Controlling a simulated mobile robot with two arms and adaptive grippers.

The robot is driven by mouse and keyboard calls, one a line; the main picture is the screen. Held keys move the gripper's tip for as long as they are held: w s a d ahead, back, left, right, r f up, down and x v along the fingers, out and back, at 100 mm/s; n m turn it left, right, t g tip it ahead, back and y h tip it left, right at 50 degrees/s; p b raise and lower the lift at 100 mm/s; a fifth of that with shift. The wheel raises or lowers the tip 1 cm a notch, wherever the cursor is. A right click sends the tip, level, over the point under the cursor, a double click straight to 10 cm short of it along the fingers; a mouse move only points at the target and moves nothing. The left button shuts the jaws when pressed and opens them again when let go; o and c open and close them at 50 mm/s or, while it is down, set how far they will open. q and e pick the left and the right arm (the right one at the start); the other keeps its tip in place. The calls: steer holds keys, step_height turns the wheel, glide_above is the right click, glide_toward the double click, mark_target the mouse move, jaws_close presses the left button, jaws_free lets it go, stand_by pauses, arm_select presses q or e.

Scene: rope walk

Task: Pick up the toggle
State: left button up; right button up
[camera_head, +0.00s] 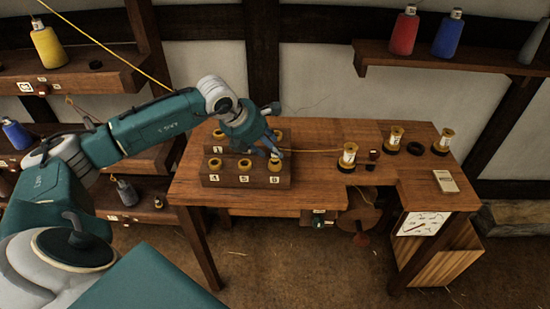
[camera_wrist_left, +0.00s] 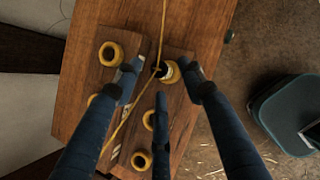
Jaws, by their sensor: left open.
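My left gripper (camera_head: 272,147) is open, with its fingers pointing down over the stepped wooden block (camera_head: 235,181) on the workbench. In the left wrist view, the spread fingers (camera_wrist_left: 162,84) are either side of a yellow ring (camera_wrist_left: 171,72) in the block, with a small pale and dark piece in it. This piece may be the toggle; I cannot tell for certain. A yellow cord (camera_wrist_left: 136,108) runs across the block past this ring. My right gripper is not in view.
Other yellow rings (camera_head: 215,163) sit in the block. Yellow-wound spools (camera_head: 348,154) stand to its right on the workbench (camera_head: 320,190), near a small pale box (camera_head: 446,181). Red (camera_head: 403,32) and blue (camera_head: 447,37) spools stand on the wall shelf. The bench front is clear.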

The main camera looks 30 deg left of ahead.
arm_select(q)
steer(key=shift+x, duration=1.3)
steer(key=shift+r, duration=0.15)
jaws_close()
steer(key=shift+r, duration=0.15)
